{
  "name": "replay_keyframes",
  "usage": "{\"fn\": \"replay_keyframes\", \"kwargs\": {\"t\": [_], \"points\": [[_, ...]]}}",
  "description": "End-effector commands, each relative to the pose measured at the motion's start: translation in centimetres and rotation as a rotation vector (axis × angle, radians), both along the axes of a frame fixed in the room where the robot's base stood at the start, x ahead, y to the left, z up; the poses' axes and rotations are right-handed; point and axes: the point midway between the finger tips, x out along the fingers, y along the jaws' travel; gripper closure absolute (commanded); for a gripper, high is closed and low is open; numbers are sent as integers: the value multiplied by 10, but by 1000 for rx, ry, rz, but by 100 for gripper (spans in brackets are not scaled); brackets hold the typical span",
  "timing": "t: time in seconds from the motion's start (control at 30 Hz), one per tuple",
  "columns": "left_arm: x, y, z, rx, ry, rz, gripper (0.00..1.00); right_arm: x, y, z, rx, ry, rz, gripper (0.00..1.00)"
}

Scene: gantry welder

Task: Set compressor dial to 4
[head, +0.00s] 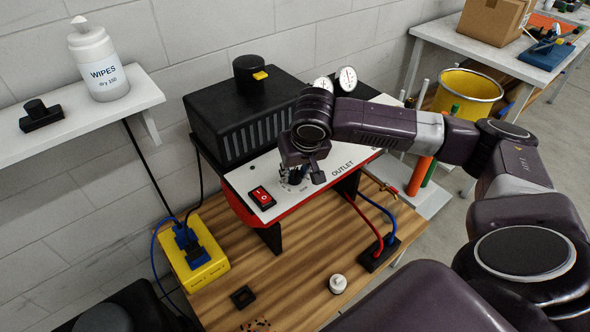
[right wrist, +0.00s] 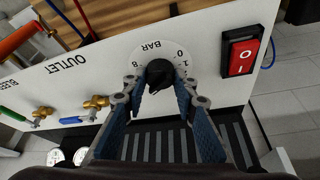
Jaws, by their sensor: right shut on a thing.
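The compressor (head: 240,112) has a black housing and a sloped white panel. Its dial (right wrist: 160,72) is a black knob on a round BAR scale, with 8, 0 and 1 readable in the right wrist view. My right gripper (right wrist: 160,88) is shut on the knob, with one blue-padded finger on each side. In the head view my right gripper (head: 297,178) reaches down to the panel and hides most of the dial. The knob's pointer is too dark and covered for me to tell its setting. My left gripper is not in view.
A red rocker switch (head: 262,196) sits beside the dial, close to the gripper. Brass valves (right wrist: 96,103) and an OUTLET label are on the other side. Two gauges (head: 348,78) rise behind my forearm. The wooden bench (head: 290,300) carries a yellow box (head: 207,268) and hoses.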

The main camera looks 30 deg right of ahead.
Motion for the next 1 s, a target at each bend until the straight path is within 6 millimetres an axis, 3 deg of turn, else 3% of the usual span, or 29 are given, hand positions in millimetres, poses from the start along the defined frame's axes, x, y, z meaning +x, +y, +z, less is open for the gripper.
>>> {"fn": "replay_keyframes", "kwargs": {"t": [0.7,1.0], "points": [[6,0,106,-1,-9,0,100,-1,-5,7,3,3,579,98],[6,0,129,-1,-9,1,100,1,-6,3,2,2,818,98]]}}
